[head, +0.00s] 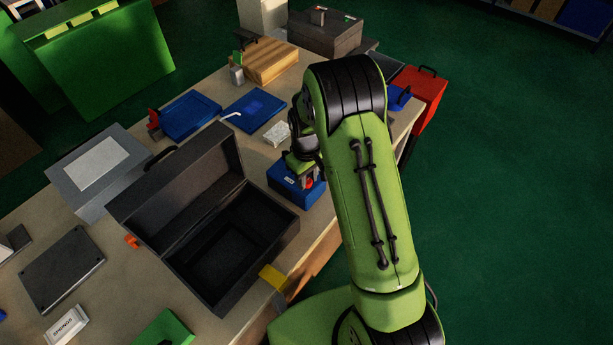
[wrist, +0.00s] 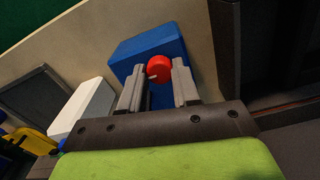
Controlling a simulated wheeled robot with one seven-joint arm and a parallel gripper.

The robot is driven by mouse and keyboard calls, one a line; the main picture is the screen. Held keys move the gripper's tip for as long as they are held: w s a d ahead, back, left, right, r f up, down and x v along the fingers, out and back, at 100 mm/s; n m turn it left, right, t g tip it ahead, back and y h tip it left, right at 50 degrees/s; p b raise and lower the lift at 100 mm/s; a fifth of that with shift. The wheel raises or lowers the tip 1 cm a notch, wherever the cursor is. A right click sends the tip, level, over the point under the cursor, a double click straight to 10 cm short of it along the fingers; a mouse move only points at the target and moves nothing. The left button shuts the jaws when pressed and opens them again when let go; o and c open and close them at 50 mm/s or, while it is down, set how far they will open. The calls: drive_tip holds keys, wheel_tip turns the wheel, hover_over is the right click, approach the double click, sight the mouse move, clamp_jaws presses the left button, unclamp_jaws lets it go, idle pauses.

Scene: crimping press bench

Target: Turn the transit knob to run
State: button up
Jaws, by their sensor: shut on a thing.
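The transit knob is a round red knob (wrist: 159,68) with a small pale mark, on the face of a blue box (wrist: 144,46) in the wrist view. In the head view the blue box (head: 287,189) stands near the bench's right edge, and the red knob (head: 309,183) shows only in part behind my arm. My gripper (wrist: 160,78) has its two grey fingers on either side of the knob and is shut on it. The knob's lettering is not readable.
An open black case (head: 215,255) stands just left of the blue box. A small white block (head: 277,133) and blue trays (head: 254,110) lie behind it on the bench. A red bin (head: 425,92) is at the far right. Green floor lies clear to the right.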

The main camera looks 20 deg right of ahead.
drive_tip(key=o, duration=1.1)
drive_tip(key=shift+c, duration=0.2)
wheel_tip(320, 180, up, 16)
drive_tip(key=p, duration=0.2)
drive_tip(key=shift+f, duration=0.1)
drive_tip(key=s+r+m+t, duration=0.2)
drive_tip(key=s+r, duration=0.4)
drive_tip(key=s, duration=0.6)
drive_tip(key=s+r+m+t, duration=0.2)
drive_tip(key=s+r, duration=0.4)
drive_tip(key=s, duration=0.7)
drive_tip(key=shift+m+t, duration=0.4)
drive_tip(key=shift+t, duration=0.4)
